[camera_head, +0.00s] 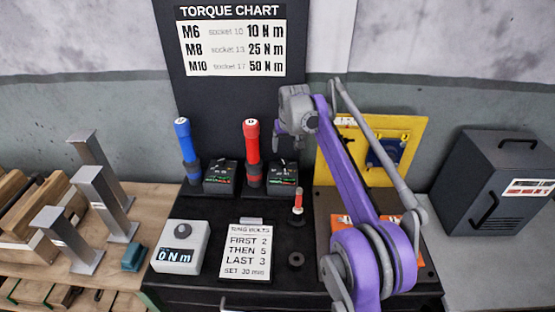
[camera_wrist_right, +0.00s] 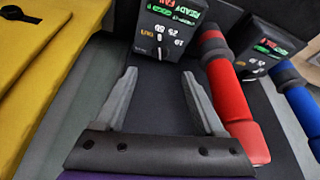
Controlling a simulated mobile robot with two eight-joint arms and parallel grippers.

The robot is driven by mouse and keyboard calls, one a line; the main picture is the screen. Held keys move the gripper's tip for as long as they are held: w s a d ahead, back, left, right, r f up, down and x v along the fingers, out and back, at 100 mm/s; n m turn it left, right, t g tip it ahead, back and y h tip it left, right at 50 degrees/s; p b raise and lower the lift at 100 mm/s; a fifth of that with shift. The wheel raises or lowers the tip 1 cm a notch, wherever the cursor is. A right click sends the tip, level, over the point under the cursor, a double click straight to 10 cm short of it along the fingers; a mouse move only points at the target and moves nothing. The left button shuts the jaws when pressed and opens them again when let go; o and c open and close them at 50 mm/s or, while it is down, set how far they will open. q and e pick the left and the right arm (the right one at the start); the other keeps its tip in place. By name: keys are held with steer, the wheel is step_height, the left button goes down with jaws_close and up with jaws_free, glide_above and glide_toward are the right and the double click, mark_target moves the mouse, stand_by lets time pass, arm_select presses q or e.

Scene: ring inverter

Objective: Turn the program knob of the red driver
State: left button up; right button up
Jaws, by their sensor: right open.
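The red driver (camera_head: 252,145) stands upright in the middle of the bench, with its dark program box (camera_head: 283,178) to its right. In the right wrist view the red driver (camera_wrist_right: 232,100) lies right of my fingers. Its box (camera_wrist_right: 172,22) is beyond the fingertips, with numbers around a small knob (camera_wrist_right: 160,52) and lit green and red words above them. My right gripper (camera_wrist_right: 160,72) is open and empty, its tips apart from the knob. My left gripper is not in view.
A blue driver (camera_head: 186,145) with its own box (camera_head: 220,180) stands to the left. A yellow panel (camera_head: 408,135) is close on the right, behind my arm. A grey 0 Nm meter (camera_head: 180,247) and a ring bolts card (camera_head: 246,250) are in front.

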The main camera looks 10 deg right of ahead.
mark_target(283, 162)
steer(key=x, duration=0.9)
steer(key=shift+f, duration=0.2)
steer(key=shift+c, duration=0.2)
jaws_close()
